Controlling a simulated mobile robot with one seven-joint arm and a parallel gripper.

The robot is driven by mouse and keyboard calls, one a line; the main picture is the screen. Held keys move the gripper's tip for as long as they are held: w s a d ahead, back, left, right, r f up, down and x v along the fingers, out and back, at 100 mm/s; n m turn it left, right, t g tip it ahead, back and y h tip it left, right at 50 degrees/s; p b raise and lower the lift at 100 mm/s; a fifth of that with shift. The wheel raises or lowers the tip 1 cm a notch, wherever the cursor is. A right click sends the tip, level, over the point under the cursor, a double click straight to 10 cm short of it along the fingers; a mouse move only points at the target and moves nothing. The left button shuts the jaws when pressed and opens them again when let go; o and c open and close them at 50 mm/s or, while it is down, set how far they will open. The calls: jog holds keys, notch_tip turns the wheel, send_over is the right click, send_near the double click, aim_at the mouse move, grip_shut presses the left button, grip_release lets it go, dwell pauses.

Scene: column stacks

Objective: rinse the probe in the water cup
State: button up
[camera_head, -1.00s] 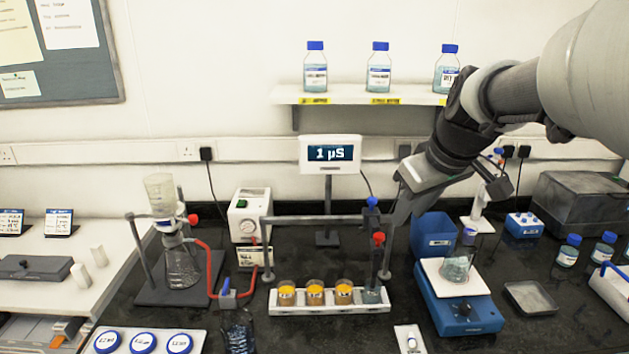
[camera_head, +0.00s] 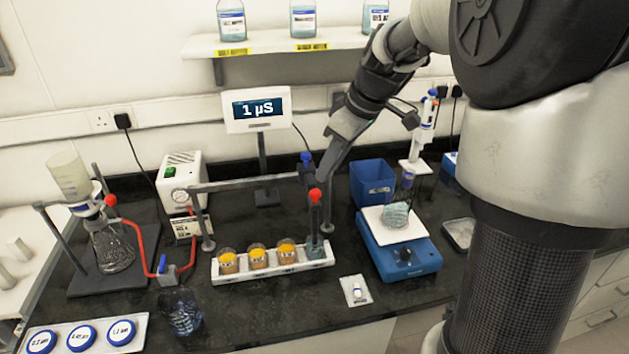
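The probe (camera_head: 315,212) is a dark upright stick with a red cap. It stands over the water cup (camera_head: 315,250), a clear cup of pale liquid at the right end of the white rack (camera_head: 290,268). Its tip seems to reach into the cup, but I cannot tell how deep. My gripper (camera_head: 323,197) points down beside and slightly behind the red cap. Its fingers overlap the probe in this view, so whether they are open or closed on it is unclear. The meter (camera_head: 256,110) on a stand reads 1 µS.
Three cups of orange liquid (camera_head: 258,258) sit left of the water cup. A grey crossbar stand (camera_head: 245,186) with a blue knob is behind them.

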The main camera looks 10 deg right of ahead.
aim_at(316, 192)
jog(key=x, duration=0.7)
jog(key=shift+w+f, duration=0.1)
jog(key=shift+f, duration=0.15)
